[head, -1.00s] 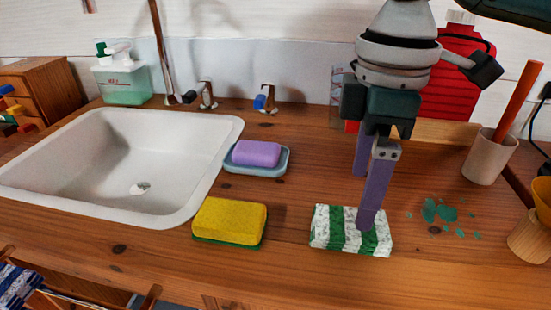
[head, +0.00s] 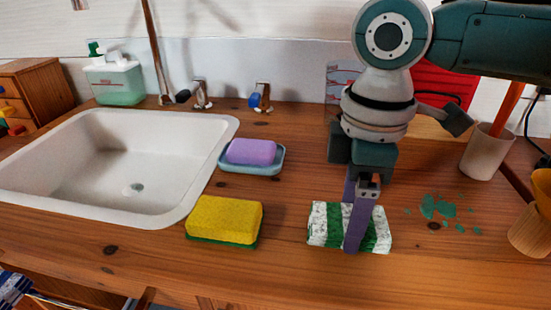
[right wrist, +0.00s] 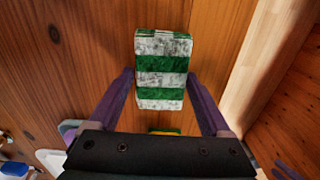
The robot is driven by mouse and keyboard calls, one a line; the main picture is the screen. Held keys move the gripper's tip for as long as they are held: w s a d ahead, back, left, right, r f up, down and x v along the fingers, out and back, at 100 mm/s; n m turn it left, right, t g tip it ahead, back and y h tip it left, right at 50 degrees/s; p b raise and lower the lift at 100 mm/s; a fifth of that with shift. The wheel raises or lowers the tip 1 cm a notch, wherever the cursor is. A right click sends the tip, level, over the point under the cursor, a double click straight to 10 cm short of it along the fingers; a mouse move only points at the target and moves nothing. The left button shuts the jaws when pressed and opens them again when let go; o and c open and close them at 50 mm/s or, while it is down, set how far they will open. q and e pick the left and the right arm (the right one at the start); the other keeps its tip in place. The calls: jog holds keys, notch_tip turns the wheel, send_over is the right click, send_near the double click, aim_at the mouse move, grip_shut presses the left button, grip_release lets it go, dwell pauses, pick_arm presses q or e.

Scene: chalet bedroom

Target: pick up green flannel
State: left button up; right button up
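The green flannel (head: 325,226) is a folded cloth with green and white stripes, lying flat on the wooden counter in front of my right arm. My right gripper (head: 352,222) points down over it with its fingers apart. The near finger passes in front of the flannel's front edge, and the far finger is partly hidden. In the right wrist view, the flannel (right wrist: 163,62) lies between the fingertips of the open gripper (right wrist: 160,76), with one finger at each long side. I cannot tell whether they touch it. My left gripper is not in view.
A yellow sponge (head: 224,219) lies left of the flannel. A purple soap (head: 252,151) rests in a blue dish (head: 280,160) behind it. The sink (head: 70,150) is at left. A beige cup (head: 483,155) and green splotches (head: 436,207) are at right.

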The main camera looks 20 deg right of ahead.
jog(key=c, duration=0.6)
jog(key=shift+c, duration=0.2)
jog(key=shift+r, duration=0.5)
notch_tip(320, 180, up, 19)
jog(key=p, duration=0.4)
